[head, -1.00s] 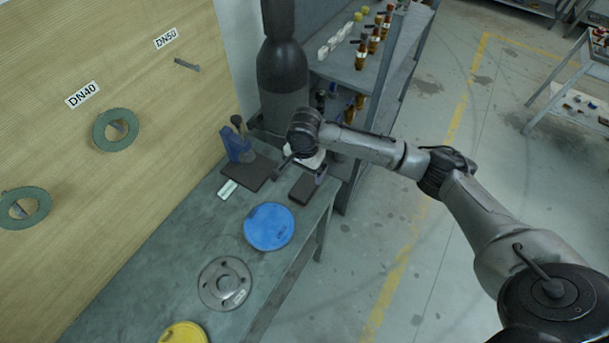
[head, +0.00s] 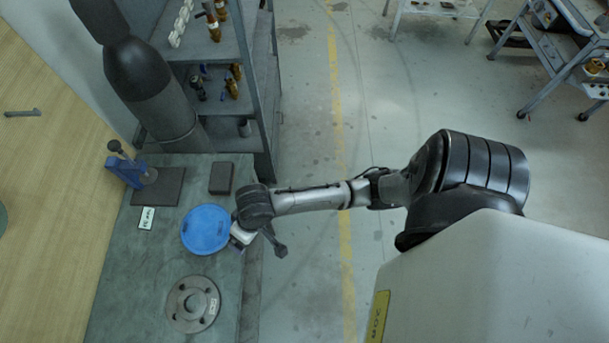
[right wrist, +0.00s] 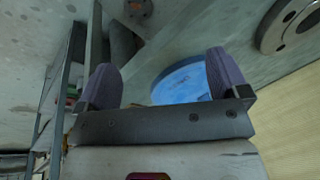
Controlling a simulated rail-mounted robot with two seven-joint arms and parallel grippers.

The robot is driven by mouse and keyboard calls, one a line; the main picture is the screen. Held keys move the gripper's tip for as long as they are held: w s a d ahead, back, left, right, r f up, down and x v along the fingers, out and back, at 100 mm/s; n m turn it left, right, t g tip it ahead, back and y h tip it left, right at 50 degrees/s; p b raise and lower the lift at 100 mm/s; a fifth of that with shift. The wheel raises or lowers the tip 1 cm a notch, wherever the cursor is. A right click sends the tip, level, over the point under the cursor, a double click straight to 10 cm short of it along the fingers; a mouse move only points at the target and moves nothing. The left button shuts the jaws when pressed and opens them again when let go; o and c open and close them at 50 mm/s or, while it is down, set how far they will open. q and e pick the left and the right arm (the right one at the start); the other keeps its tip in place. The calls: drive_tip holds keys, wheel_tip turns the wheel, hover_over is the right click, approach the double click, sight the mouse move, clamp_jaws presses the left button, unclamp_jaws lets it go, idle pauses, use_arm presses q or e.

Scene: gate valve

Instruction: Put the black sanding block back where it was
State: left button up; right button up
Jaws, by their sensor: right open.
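The black sanding block (head: 220,178) lies flat on the grey-green bench (head: 120,270), near its back right corner in the head view. It is to the right of a dark square plate (head: 160,187) and behind the blue disc (head: 206,229). My right gripper (head: 238,248) is over the right edge of the bench beside the blue disc, apart from the block. In the right wrist view its two purple fingers (right wrist: 165,82) are spread with nothing between them, and the blue disc (right wrist: 178,82) shows beyond. My left gripper is not in view.
A blue clamp-like tool (head: 125,171) stands at the dark plate, with a small white label (head: 146,218) in front. A grey flange (head: 193,304) lies nearer me. A dark cylinder (head: 150,75) and shelving (head: 262,95) stand behind the bench.

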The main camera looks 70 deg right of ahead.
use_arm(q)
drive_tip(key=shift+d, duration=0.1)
use_arm(e)
drive_tip(key=s+d+n+h, duration=0.1)
drive_tip(key=s+n, duration=0.1)
drive_tip(key=s, duration=0.5)
drive_tip(key=s+d+n+t+h, duration=0.1)
drive_tip(key=s+d+n, duration=0.1)
drive_tip(key=s, duration=0.5)
drive_tip(key=shift+d+r+n, duration=0.3)
drive_tip(key=shift+n, duration=0.2)
drive_tip(key=shift+s, duration=0.1)
